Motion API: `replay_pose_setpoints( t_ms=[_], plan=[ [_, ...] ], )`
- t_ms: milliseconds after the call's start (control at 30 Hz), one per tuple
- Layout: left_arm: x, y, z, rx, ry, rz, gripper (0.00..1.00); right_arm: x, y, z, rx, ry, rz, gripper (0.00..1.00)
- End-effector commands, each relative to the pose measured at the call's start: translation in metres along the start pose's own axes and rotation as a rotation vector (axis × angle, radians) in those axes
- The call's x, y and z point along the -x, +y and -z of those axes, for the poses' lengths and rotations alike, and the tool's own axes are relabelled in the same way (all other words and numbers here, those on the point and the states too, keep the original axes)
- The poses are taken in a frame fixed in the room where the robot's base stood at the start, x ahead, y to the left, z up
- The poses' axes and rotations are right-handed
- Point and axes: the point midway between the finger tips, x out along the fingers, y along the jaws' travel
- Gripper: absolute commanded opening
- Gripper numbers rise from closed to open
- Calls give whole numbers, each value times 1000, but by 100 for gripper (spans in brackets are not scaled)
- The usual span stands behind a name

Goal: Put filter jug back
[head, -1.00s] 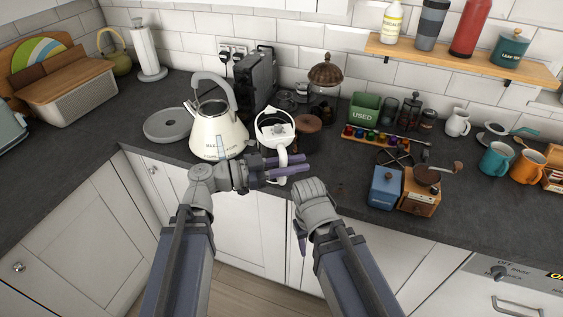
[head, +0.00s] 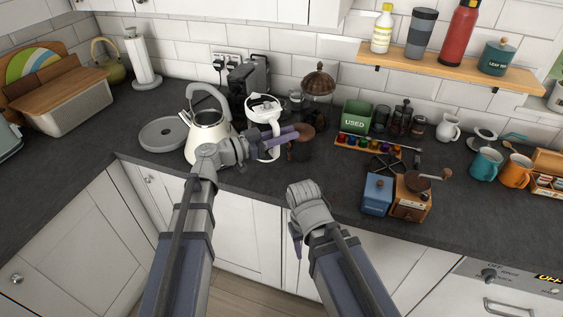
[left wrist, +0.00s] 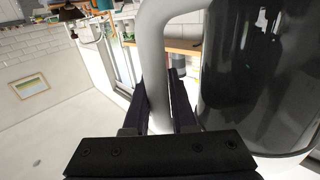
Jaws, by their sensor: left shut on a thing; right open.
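The filter jug (head: 264,103) is white with a looped handle and looks upright, just right of the cream kettle. My left gripper (head: 287,136) is shut on the jug's handle, its purple fingers crossing in front of the jug. In the left wrist view the pale handle (left wrist: 155,65) runs down between the two dark fingers, and the jug's dark, glossy body (left wrist: 250,90) fills the right side. I cannot tell whether the jug's base touches the worktop. My right gripper (head: 297,247) is open and empty in front of the worktop edge, pointing down.
The kettle (head: 207,140) stands close left, beside a round grey base (head: 163,134). A dark appliance (head: 250,82) and a brown-lidded glass jar (head: 318,86) stand behind. A brown-topped pot (head: 301,133) is close right. The front left worktop is clear.

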Motion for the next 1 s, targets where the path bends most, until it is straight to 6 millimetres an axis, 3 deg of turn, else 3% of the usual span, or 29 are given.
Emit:
replay_pose_setpoints(
  t_ms=[33,200,467,833,1000],
  plan=[
    [0,0,-15,-1,1,0,0,-16,-2,1,0,0,0,50],
    [0,1,-39,-1,1,0,0,-39,-4,2,0,0,0,50],
    [0,1,-42,-1,1,0,0,-42,-4,2,0,0,0,50],
    [0,2,-78,-1,1,0,0,-78,-8,5,0,0,0,50],
    [0,2,-78,-1,1,0,0,-78,-8,5,0,0,0,50]
  ],
)
